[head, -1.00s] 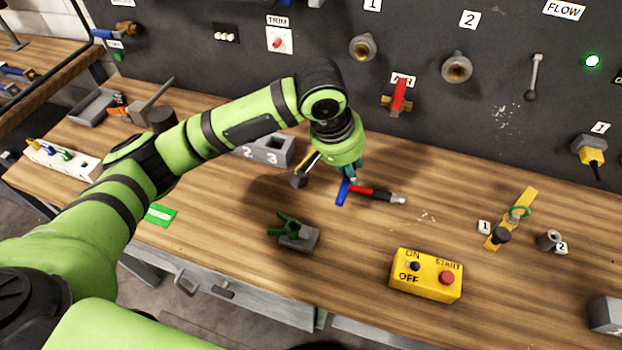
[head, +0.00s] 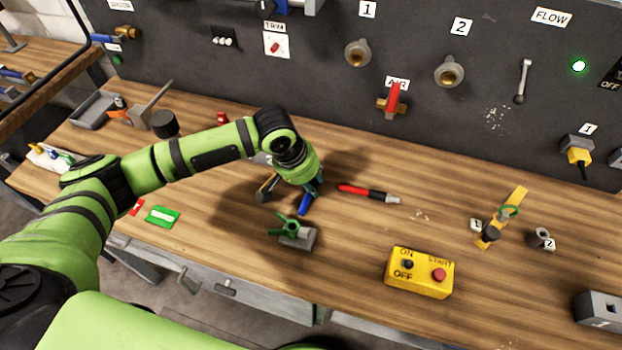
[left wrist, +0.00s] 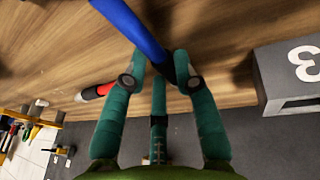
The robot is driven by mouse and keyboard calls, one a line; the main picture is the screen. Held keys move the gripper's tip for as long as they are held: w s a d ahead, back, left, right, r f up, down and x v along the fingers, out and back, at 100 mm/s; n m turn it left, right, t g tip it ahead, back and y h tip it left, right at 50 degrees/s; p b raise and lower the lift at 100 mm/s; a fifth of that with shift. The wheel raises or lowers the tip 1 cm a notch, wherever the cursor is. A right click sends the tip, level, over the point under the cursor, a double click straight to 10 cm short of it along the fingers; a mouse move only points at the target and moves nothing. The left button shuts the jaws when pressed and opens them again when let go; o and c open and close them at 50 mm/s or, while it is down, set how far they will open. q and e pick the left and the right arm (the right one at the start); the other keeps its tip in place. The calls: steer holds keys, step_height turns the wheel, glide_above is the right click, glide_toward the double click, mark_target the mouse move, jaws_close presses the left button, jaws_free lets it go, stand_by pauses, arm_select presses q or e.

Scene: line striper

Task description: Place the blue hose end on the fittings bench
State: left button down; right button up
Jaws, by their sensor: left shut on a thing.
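My left gripper (head: 312,190) is shut on the blue hose end (head: 304,205), low over the middle of the wooden bench (head: 350,235). In the left wrist view, the blue hose end (left wrist: 135,25) runs from the top edge down to a dark part between the teal fingers (left wrist: 162,82). In the head view the arm and fingers hide part of it. I cannot tell whether it touches the wood. No label marks a fittings bench; another wooden bench (head: 45,88) with blue-and-brass fittings (head: 18,74) stands at the far left. My right gripper is not in view.
A red-and-black tool (head: 370,193) lies just right of the gripper. A grey block with a green clamp-like piece (head: 295,235) is in front. A yellow ON/OFF box (head: 420,272) stands front right. A dark panel (head: 320,80) with fittings rises behind. Open wood lies right of the middle.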

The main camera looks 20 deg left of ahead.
arm_select(q)
steer(key=c, duration=1)
jaws_free()
steer(key=shift+f, duration=0.1)
steer(key=shift+o, duration=0.2)
steer(key=b+v, duration=0.1)
steer(key=v, duration=1.1)
